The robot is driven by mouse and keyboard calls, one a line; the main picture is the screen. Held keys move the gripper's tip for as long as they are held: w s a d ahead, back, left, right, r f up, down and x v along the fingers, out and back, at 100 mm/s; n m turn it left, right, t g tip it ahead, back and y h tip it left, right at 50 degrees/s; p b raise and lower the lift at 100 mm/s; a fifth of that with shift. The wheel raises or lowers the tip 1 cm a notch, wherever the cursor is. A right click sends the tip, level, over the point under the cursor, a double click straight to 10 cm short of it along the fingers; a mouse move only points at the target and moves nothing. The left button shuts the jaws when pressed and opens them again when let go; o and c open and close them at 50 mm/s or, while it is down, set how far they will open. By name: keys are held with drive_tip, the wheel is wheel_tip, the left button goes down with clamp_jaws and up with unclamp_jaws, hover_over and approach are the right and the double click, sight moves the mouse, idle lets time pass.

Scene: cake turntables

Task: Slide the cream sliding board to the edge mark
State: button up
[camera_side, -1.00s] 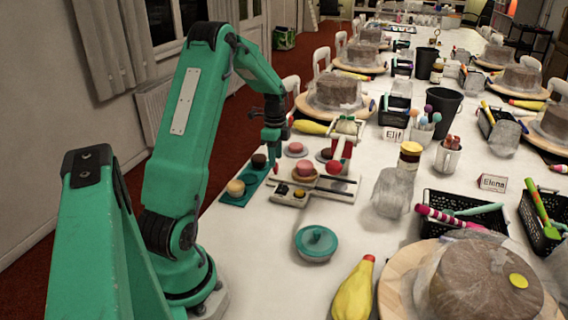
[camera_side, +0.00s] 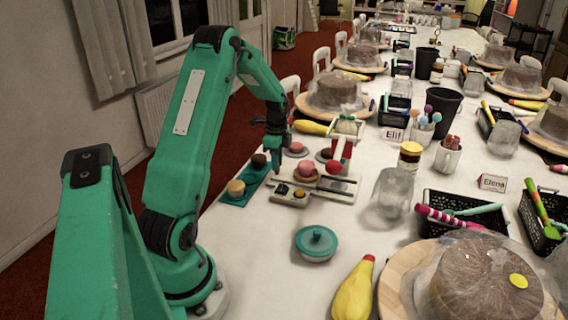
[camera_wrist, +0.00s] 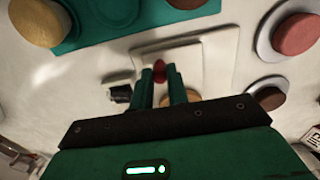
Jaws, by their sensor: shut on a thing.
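A cream board (camera_side: 343,196) lies flat on the white table in the side view, with slots or rails across it. A pale board with a raised block also lies ahead of my fingers in the wrist view (camera_wrist: 212,62). My gripper (camera_side: 277,172) is low over the left edge of this board assembly. In the wrist view my gripper (camera_wrist: 160,78) has its two green fingers on either side of a small red knob (camera_wrist: 159,72) and is shut on it. The fingers hide where the knob joins the board. I cannot make out the edge mark.
A teal tray (camera_side: 238,199) with small cakes lies left of the board. A small grey box (camera_side: 290,194) sits by the board's near side. A teal lidded bowl (camera_side: 316,242) stands nearer the camera. The table between the bowl and the arm is clear.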

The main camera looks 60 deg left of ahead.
sight(305, 166)
drive_tip(key=shift+w+d+r, duration=0.1)
drive_tip(key=shift+w+d, duration=3.1)
drive_tip(key=shift+w, duration=0.1)
drive_tip(key=o, duration=0.8)
drive_tip(key=shift+r, duration=3.45)
